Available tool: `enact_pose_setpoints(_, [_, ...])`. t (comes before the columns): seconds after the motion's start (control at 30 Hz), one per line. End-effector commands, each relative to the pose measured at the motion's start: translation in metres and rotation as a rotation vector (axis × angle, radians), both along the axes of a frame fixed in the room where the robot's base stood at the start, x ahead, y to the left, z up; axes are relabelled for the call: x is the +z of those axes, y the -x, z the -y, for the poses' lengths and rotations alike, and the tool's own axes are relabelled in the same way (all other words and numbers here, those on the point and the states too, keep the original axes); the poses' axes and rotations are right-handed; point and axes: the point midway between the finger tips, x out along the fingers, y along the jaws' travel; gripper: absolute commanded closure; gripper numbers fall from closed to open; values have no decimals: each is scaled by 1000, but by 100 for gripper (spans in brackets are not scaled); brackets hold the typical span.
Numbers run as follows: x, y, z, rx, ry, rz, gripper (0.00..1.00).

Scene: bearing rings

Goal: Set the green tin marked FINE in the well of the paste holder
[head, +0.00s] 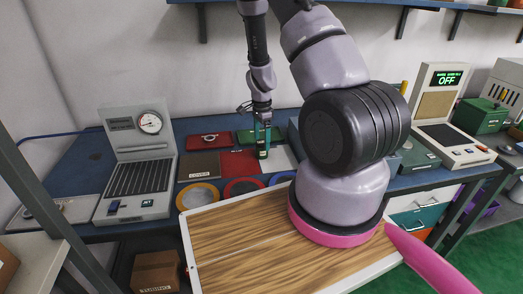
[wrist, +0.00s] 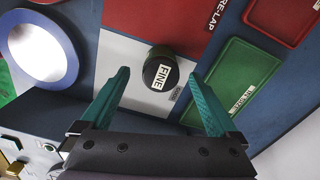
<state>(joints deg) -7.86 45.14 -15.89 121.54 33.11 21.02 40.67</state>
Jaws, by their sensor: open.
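The tin marked FINE (wrist: 158,76) shows its dark round top and white label in the wrist view. It appears to stand on a white patch beside a red panel. My gripper (wrist: 158,92) is open, with one teal finger to each side of the tin and gaps between. In the head view my gripper (head: 262,140) points down over the worktop's middle, and the tin is largely hidden by the fingers there. I cannot tell which thing is the paste holder.
A green tray (wrist: 236,80) marked IN SIZE lies right of the tin. A blue ring (wrist: 66,45) lies to its left. In the head view, a grey machine with a gauge (head: 150,122) stands left and a display unit (head: 440,105) stands right.

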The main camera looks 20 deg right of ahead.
Motion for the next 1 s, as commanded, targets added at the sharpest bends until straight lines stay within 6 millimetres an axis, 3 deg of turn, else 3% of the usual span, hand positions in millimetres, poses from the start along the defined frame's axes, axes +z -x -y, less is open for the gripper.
enact_pose_setpoints(0.2, [-30, -1, 1, -2, -1, -2, 5])
enact_pose_setpoints(0.47, [-33, -2, 0, -1, 0, 0, 5])
enact_pose_setpoints(0.5, [-33, -2, 0, -1, 0, 0, 9])
enact_pose_setpoints(0.57, [-33, -2, 0, -1, 0, 0, 31])
enact_pose_setpoints(0.73, [-33, -2, 0, 0, 0, 0, 97])
enact_pose_setpoints(0.77, [-33, -2, 0, 0, 0, 0, 100])
enact_pose_setpoints(1.0, [-31, -2, 0, 0, 0, 1, 100])
